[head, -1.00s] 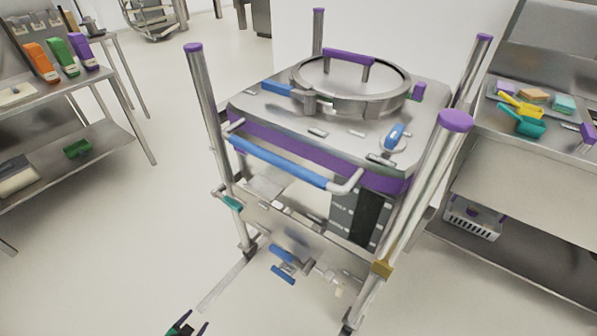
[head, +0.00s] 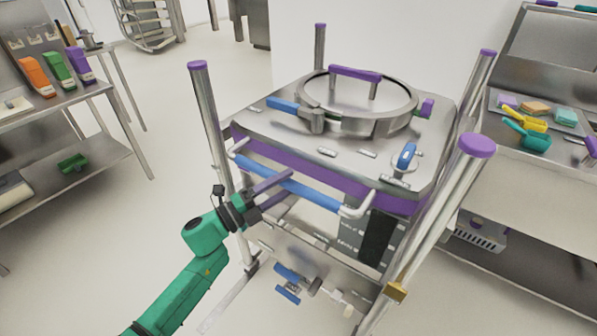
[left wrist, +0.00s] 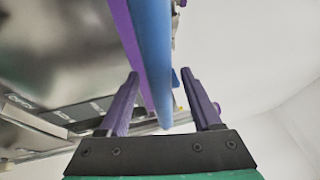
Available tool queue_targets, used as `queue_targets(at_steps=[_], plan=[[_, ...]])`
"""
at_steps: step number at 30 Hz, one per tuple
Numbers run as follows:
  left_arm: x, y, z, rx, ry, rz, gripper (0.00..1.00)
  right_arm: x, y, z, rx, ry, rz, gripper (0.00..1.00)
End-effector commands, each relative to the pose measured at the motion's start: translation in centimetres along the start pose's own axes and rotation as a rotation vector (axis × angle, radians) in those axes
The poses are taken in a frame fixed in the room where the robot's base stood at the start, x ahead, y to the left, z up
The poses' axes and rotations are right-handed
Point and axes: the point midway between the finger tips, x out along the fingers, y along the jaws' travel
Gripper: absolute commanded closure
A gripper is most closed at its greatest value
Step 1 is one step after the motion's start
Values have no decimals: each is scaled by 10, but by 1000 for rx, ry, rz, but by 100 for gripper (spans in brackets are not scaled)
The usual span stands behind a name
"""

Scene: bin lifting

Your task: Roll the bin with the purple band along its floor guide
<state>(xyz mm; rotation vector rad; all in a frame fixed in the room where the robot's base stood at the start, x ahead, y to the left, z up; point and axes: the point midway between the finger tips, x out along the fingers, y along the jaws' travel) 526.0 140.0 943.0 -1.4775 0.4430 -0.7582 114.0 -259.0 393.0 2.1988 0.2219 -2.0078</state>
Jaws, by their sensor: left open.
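The steel bin (head: 270,116) with a purple band (head: 330,178) stands upright in its frame, its round lid (head: 360,95) closed. A blue push handle (head: 300,190) runs along its near side. My green left arm comes in from the lower left. My left gripper (head: 290,185) is open at the left part of this handle, one finger above it and one below. In the left wrist view the blue handle (left wrist: 152,50) passes between the two purple fingers, with a gap on each side. The floor guide (head: 214,308) shows at the bottom, partly behind my arm. My right gripper is out of view.
Steel posts with purple caps (head: 476,146) rise at the frame's corners. A shelf table (head: 90,100) with coloured bottles stands at left. A steel counter (head: 520,185) with scoops and sponges stands close at right. The floor between the left table and bin is clear.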

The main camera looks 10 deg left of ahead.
Motion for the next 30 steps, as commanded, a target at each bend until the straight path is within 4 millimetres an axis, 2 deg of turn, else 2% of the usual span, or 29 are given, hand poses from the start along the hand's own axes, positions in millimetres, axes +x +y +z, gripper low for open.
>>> queue_targets(at_steps=[3, 6, 14, 15, 20, 30], plan=[[25, -3, 1, -1, 0, -3, 34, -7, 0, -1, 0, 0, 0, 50], [36, -1, 0, -1, -1, -1, 34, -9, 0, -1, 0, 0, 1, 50], [40, 1, 0, -1, 0, 1, 34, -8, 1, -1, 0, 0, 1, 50], [40, 1, 0, -1, 0, 1, 38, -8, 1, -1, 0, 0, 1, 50], [40, 1, 0, -1, 0, 1, 100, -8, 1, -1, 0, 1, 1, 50], [40, 1, 0, -2, -1, 1, 100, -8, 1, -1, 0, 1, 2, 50]])
